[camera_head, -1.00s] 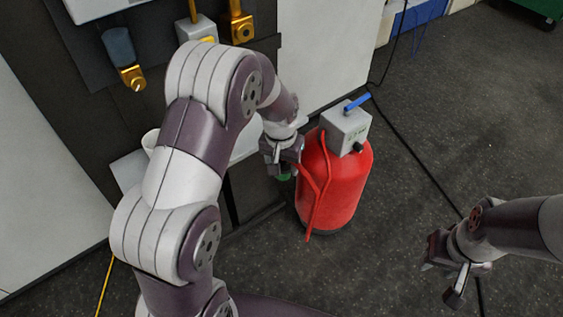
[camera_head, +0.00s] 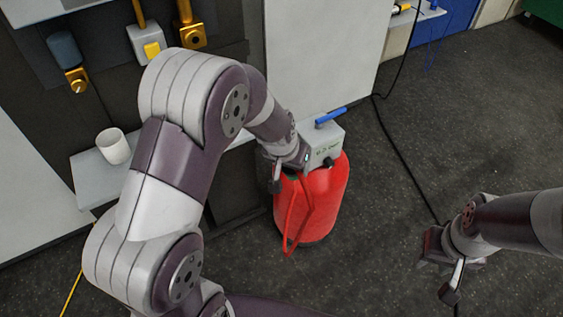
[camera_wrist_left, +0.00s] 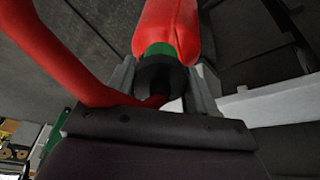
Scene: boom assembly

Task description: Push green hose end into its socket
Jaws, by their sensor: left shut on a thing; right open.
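A red tank (camera_head: 318,205) stands on the floor with a grey box (camera_head: 322,145) on top; the box has a blue handle and a dark fitting on its front. My left gripper (camera_head: 279,171) is at the tank's upper left, beside the box. The red hose (camera_head: 292,222) hangs down along the tank. I cannot make out the socket or whether the end touches it. My right gripper (camera_head: 438,270) is open and empty at the right.
A white cup (camera_head: 113,147) stands on a grey shelf (camera_head: 92,178) at the left. Yellow fittings (camera_head: 192,36) are on the dark panel above. A black cable (camera_head: 405,165) runs over the floor to the right of the tank; the floor there is otherwise clear.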

